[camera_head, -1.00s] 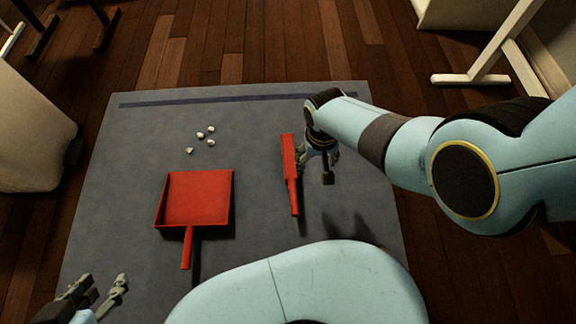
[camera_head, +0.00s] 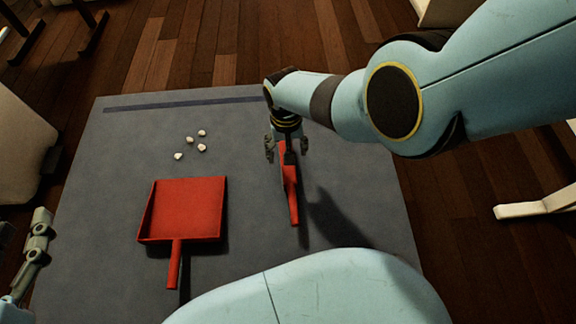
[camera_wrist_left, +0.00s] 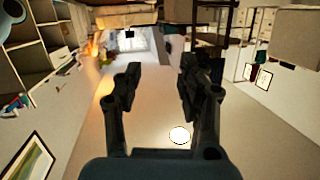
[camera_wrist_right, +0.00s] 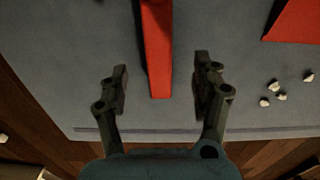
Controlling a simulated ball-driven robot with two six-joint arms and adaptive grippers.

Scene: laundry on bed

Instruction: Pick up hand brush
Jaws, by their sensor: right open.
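The red hand brush (camera_head: 292,196) lies on the grey mat, its handle toward me in the head view. My right gripper (camera_head: 287,150) is above the far part of the brush and hides some of it. In the right wrist view the brush (camera_wrist_right: 157,50) lies between the open fingers of my right gripper (camera_wrist_right: 163,85), with nothing held. My left gripper (camera_head: 35,245) is at the left edge of the head view. In the left wrist view my left gripper (camera_wrist_left: 158,85) has its fingers apart and is empty, facing the room.
A red dustpan (camera_head: 187,208) lies on the mat (camera_head: 100,200) left of the brush. Several small white crumpled bits (camera_head: 191,142) lie beyond the dustpan. Wooden floor (camera_head: 210,45) surrounds the mat. A pale furniture leg (camera_head: 535,205) stands at the right.

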